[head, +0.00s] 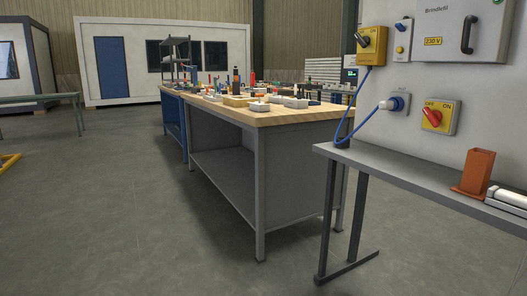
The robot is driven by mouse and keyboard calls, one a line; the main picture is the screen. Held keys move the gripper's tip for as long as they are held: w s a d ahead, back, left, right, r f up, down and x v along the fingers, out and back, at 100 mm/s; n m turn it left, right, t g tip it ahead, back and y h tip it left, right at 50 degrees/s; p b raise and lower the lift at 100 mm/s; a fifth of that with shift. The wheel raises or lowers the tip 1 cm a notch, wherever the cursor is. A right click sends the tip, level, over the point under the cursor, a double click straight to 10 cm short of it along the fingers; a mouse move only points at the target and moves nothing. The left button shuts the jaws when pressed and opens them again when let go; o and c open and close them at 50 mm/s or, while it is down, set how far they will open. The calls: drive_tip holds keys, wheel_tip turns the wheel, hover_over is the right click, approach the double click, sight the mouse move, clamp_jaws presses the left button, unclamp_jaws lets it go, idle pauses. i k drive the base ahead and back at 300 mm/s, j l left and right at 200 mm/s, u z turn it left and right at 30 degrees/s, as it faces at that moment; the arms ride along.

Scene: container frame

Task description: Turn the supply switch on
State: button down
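A yellow switch plate (436,117) with a red rotary knob (433,117) is on the pale wall at the right. It carries the words OFF at its upper left and ON at its upper right. The knob seems to slant towards the OFF side, but it is small. A second yellow box (371,45) with a black knob (363,40) is higher up and to the left. Its lettering is too small to read, so I cannot tell by label which one is the supply switch. My gripper is not in view.
A blue cable (357,98) runs from the upper yellow box to a plug at a wall socket (400,103). A grey cabinet (458,30) with a black handle is above. A narrow grey shelf (400,170) below holds an orange holder (475,171). Floor (150,220) is open at left.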

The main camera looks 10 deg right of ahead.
sight(364, 42)
drive_tip(key=i, duration=2.2)
drive_tip(key=i+z, duration=0.15)
